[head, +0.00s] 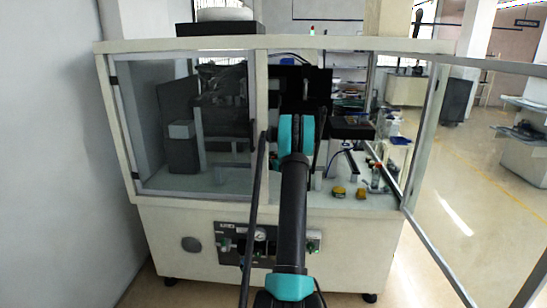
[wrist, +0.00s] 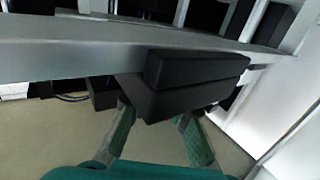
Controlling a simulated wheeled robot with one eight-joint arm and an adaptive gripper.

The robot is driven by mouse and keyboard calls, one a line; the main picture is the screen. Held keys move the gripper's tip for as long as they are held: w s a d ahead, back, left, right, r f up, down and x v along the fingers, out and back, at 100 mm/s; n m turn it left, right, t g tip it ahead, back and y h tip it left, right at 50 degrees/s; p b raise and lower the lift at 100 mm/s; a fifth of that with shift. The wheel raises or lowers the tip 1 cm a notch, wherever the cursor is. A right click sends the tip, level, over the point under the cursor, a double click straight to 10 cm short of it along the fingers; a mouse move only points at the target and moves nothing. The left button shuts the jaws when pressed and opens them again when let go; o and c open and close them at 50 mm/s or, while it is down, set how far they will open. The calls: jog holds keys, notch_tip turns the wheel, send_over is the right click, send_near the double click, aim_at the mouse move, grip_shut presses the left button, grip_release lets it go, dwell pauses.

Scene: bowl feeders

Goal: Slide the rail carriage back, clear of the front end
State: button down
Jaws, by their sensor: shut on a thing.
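The rail carriage (wrist: 190,88) is a black block seen in the wrist view, sitting at a long silver rail (wrist: 70,45) that runs across the picture. My gripper (wrist: 155,117) reaches the lower side of the block. Its two green-padded fingers stand on either side of the block's lower part and are shut on it. The fingertips are partly hidden by the block. In the head view my teal and black arm reaches into the machine's open bay and hides the gripper and most of the carriage area.
The pale machine cabinet (head: 180,235) has a glazed panel (head: 210,130) closed on the left. A framed door (head: 430,125) stands open on the right. Small yellow items (head: 338,193) lie on the deck right of my arm. Open floor (head: 470,190) lies further right.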

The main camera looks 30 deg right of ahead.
jog(key=c, duration=1.4)
grip_release()
jog(key=s, duration=1.2)
jog(key=shift+d, duration=0.2)
jog(key=shift+s, duration=0.1)
